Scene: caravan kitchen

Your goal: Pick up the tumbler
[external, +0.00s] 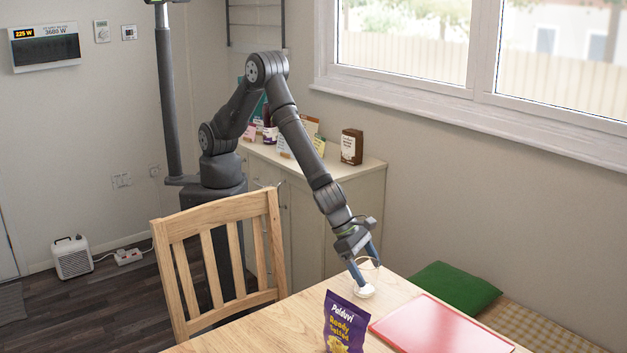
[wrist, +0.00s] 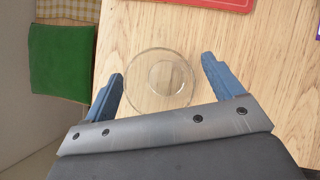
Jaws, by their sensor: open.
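The tumbler is a clear, empty-looking glass (external: 364,291) on the wooden table, near its far corner in the external view. In the wrist view, looking down into it, the tumbler (wrist: 159,98) shows as a round rim with a smaller ring for its base. My gripper (external: 368,272) is open and tilted down at the tumbler. In the wrist view, the two blue fingers of my gripper (wrist: 162,68) lie on either side of the glass, with small gaps visible. Part of its near rim is close to or behind the gripper body. Exact finger height against the glass is hard to tell.
A purple snack bag (external: 345,322) stands nearer the camera on the table (external: 270,325). A red tray or board (external: 440,327) lies to its right. A green cushion (external: 453,290) is on the bench beyond. A wooden chair (external: 223,260) stands at the left.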

